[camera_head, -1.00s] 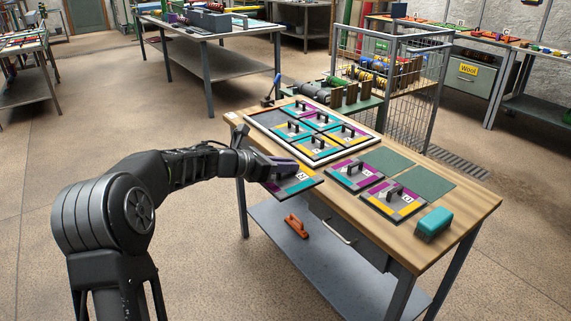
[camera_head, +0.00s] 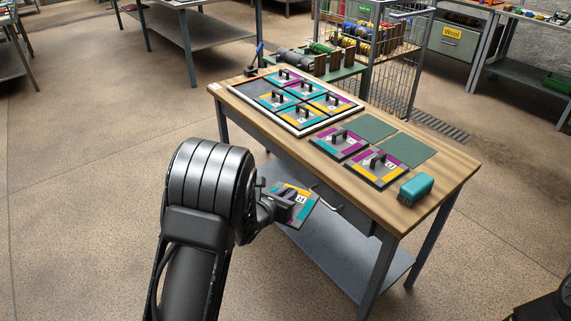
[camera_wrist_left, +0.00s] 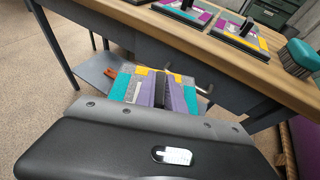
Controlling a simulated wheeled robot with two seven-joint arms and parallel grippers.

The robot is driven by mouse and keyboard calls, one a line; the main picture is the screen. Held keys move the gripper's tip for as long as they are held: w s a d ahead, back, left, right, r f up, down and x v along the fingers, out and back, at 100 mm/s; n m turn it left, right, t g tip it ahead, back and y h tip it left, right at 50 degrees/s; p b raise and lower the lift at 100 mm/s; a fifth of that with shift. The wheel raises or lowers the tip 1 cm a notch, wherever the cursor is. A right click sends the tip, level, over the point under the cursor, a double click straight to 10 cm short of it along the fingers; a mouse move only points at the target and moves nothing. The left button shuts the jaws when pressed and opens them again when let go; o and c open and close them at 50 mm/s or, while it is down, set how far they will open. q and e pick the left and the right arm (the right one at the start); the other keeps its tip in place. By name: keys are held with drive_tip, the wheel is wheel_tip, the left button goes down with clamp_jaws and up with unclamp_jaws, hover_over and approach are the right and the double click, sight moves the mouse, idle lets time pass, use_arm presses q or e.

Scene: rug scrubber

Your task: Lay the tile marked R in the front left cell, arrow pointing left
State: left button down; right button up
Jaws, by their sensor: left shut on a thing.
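My left gripper (camera_head: 284,205) is shut on the handle of a tile (camera_head: 305,214) with teal, yellow, purple and grey patches. A small white label shows on it; I cannot read its letter or arrow surely. The tile hangs in front of the table's near side, apart from it. In the left wrist view the tile (camera_wrist_left: 122,86) is beyond the gripper (camera_wrist_left: 160,98). A white-rimmed tray (camera_head: 299,134) lies on the table's left part. It holds several handled tiles, and a bare dark cell (camera_head: 250,89) shows at its left corner. My right gripper is out of view.
Two more handled tiles (camera_head: 340,145) (camera_head: 378,168) lie right of the tray, beside two bare green pads (camera_head: 370,127) (camera_head: 408,150). A teal brush (camera_head: 416,187) stands at the table's right end. A drawer handle (camera_head: 328,198) sticks out below the tabletop near the held tile.

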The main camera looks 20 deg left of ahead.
use_arm(q)
drive_tip(key=shift+s+d+f+n+y+p, duration=0.1)
drive_tip(key=shift+s+f+n+y+p, duration=0.2)
drive_tip(key=shift+s, duration=0.35)
drive_tip(key=shift+s+d+f+n+y+p, duration=0.1)
drive_tip(key=shift+s+f+n+y+p, duration=0.15)
drive_tip(key=shift+s, duration=0.35)
drive_tip(key=shift+n+y, duration=0.55)
drive_tip(key=shift+y, duration=0.1)
drive_tip(key=s+r+p, duration=0.1)
drive_tip(key=s+r, duration=0.1)
drive_tip(key=shift+s+d+r+p, duration=0.3)
drive_tip(key=shift+s+r+p, duration=0.1)
drive_tip(key=shift+m+h, duration=0.4)
drive_tip(key=shift+h, duration=0.1)
drive_tip(key=d+r, duration=0.1)
drive_tip(key=d+r+p, duration=0.1)
drive_tip(key=d+r, duration=0.2)
drive_tip(key=d, duration=0.1)
drive_tip(key=shift+s+d+r, duration=0.15)
drive_tip(key=shift+s+d, duration=0.05)
drive_tip(key=shift+s, duration=0.15)
